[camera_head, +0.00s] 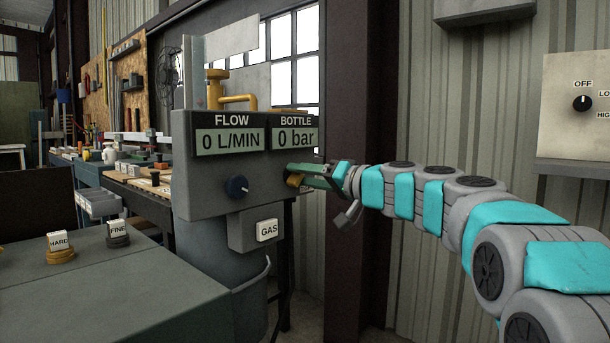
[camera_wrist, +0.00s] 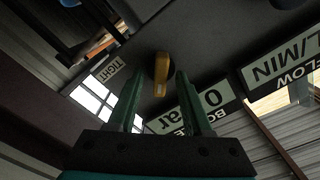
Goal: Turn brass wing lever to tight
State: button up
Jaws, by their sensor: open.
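The brass wing lever (camera_wrist: 161,70) sticks out of the dark panel face. In the wrist view it appears between the tips of my gripper's two green fingers (camera_wrist: 158,80), with a gap on each side. My gripper is open. The TIGHT label (camera_wrist: 109,69) is on the panel, left of the lever in that view. In the head view my gripper (camera_head: 298,175) is at the right end of the grey panel (camera_head: 210,180), below the bottle display. A bit of the brass lever (camera_head: 294,181) shows there beside the fingers, which partly hide it.
The flow display (camera_head: 229,139) reads 0 L/MIN and the bottle display (camera_head: 295,136) reads 0 bar. A dark knob (camera_head: 237,186) and a GAS switch (camera_head: 267,230) are left of my gripper. A dark post (camera_head: 357,90) stands behind it. HARD (camera_head: 60,247) and FINE (camera_head: 118,234) pieces sit on the bench.

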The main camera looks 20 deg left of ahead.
grip_shut()
dwell(0.3)
dwell(0.3)
